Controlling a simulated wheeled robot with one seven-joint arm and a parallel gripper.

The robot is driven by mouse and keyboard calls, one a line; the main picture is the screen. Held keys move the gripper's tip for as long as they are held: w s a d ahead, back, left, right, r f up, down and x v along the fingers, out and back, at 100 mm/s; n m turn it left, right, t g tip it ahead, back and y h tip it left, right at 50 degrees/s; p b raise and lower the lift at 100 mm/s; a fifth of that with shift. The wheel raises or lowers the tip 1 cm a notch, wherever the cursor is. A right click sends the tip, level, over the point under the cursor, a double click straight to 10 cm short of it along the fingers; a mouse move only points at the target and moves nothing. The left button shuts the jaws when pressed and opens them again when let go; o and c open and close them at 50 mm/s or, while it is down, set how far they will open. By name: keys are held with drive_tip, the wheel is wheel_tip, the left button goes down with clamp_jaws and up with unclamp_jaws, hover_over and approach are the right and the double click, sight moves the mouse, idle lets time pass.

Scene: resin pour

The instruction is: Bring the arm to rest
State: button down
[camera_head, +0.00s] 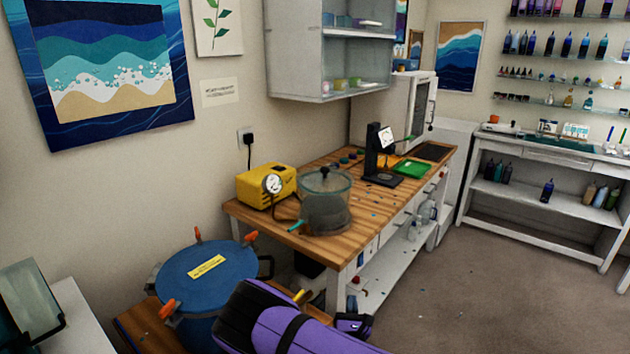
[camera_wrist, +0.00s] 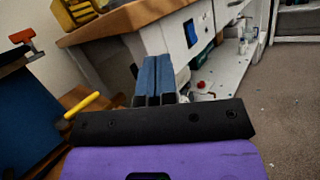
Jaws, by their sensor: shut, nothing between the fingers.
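My purple and black arm shows at the bottom of the head view, in front of the blue pressure pot. My gripper (camera_wrist: 158,80) shows in the wrist view, with its two blue fingers side by side, shut and empty. The fingers point toward the white side of the wooden workbench and touch nothing that I can see. In the head view the fingers are not clearly visible.
The blue-lidded pot (camera_head: 205,278) with orange clamps stands close left of my arm. The workbench (camera_head: 395,200) holds a yellow pump (camera_head: 262,185) and a clear chamber (camera_head: 325,205). Open floor (camera_head: 480,290) lies to the right.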

drive_tip(key=s+d+r+m+g+h, duration=0.35)
drive_tip(key=d+r+m+g, duration=0.4)
drive_tip(key=r, duration=0.25)
drive_tip(key=s+d+r+m+g+h, duration=0.2)
drive_tip(key=d+r+m+g+h, duration=0.35)
drive_tip(key=r+m, duration=0.45)
drive_tip(key=s+d+r+m+g+h, duration=0.2)
drive_tip(key=d+r+m+g+h, duration=0.2)
drive_tip(key=d+r+m+g, duration=0.55)
drive_tip(key=s+a+r+m+t+y, duration=0.1)
drive_tip(key=s+r+m+t+y, duration=0.2)
drive_tip(key=s+r+y, duration=0.4)
drive_tip(key=s+a+r+m+t+y, duration=0.2)
drive_tip(key=s+r+y, duration=0.5)
drive_tip(key=s+r, duration=0.7)
drive_tip(key=s+m+t, duration=0.1)
drive_tip(key=s, duration=0.5)
drive_tip(key=shift+s+m, duration=0.3)
